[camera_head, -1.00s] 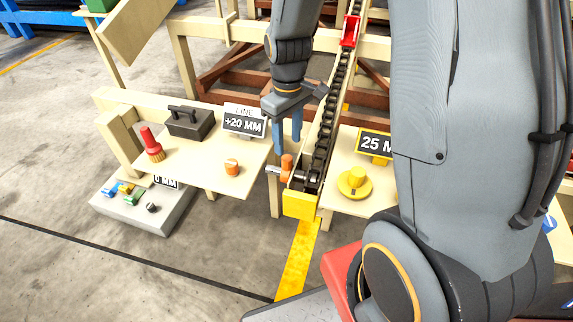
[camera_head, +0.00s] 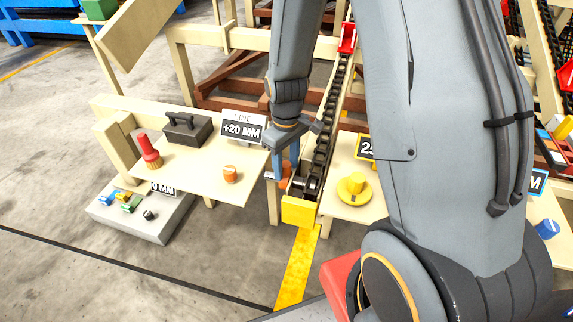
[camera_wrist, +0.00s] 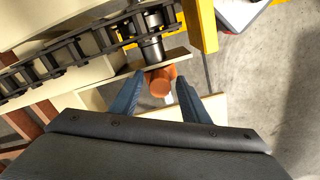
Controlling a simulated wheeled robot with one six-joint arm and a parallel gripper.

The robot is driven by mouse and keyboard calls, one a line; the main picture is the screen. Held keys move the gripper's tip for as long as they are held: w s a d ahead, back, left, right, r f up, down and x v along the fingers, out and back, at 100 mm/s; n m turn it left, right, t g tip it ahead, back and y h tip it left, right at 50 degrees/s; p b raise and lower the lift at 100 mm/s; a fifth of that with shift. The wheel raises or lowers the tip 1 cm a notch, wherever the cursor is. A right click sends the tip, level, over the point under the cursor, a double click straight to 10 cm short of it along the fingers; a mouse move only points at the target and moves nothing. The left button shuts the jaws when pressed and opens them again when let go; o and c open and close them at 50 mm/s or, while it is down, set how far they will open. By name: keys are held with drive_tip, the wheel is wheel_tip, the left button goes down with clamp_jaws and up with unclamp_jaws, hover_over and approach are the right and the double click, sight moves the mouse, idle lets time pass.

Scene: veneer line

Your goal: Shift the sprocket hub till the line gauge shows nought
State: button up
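The line gauge (camera_head: 243,127) reads +20 MM on the left board. The dark sprocket (camera_head: 303,187) sits at the near end of the chain track, and its dark shaft shows in the wrist view (camera_wrist: 151,48). An orange hub piece (camera_wrist: 160,82) sticks out from the side of the track; in the head view the fingers partly cover it. My gripper (camera_head: 283,170) has its blue fingers lowered at this side. In the wrist view my gripper (camera_wrist: 160,85) is open, one finger on each side of the orange piece. Contact cannot be told.
The left board (camera_head: 195,178) holds an orange cap (camera_head: 231,174), a red-handled brush (camera_head: 148,151) and a dark toolbox (camera_head: 187,130). A yellow knob (camera_head: 356,184) stands right of the track. A grey box (camera_head: 145,220) with small coloured parts sits low at left.

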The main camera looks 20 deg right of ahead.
clamp_jaws()
drive_tip(key=shift+w+a+p, duration=0.6)
drive_tip(key=shift+a, duration=0.25)
drive_tip(key=shift+o, duration=0.6)
unclamp_jaws()
drive_tip(key=shift+r, duration=0.1)
wheel_tip(320, 180, up, 8)
drive_tip(key=shift+f, duration=0.2)
